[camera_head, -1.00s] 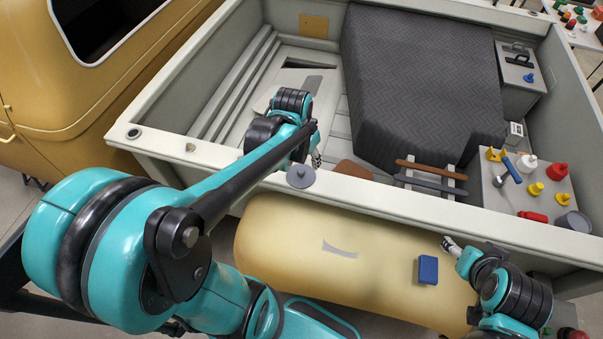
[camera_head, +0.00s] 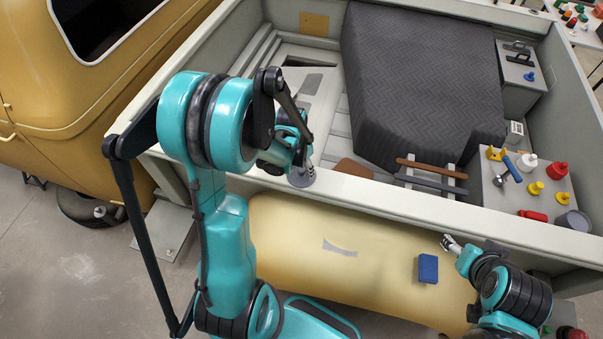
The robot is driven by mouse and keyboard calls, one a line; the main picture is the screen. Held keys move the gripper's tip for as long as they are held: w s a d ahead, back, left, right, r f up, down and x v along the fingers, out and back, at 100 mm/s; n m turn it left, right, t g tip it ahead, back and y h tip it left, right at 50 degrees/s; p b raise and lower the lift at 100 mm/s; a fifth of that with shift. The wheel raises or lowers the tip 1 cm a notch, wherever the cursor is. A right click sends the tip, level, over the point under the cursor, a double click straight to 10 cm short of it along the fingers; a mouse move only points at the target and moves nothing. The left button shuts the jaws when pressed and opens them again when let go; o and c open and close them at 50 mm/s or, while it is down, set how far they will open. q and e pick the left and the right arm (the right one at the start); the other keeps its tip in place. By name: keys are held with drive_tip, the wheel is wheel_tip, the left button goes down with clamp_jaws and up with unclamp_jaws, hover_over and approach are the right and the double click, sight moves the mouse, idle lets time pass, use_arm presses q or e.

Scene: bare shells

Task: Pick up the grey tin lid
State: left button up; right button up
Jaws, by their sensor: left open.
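The grey tin lid (camera_head: 299,181) is a small round disc lying on the near rim of the truck bed, left of the middle in the head view. My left gripper (camera_head: 306,169) is open and right at the lid, covering part of it from above. I cannot tell whether the fingers touch it. My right gripper (camera_head: 449,243) hangs outside the bed at the lower right, far from the lid. It is too small to tell if it is open or shut.
The bed rim (camera_head: 400,205) runs just beneath the lid. A dark grey covered block (camera_head: 425,85) fills the bed's middle. A brown-handled tool (camera_head: 432,169), a grey tin (camera_head: 573,221) and several coloured items lie to the right. A blue block (camera_head: 428,269) sits on the yellow bodywork (camera_head: 340,260).

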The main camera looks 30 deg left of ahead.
use_arm(q)
drive_tip(key=c, duration=1)
drive_tip(key=shift+c, duration=0.2)
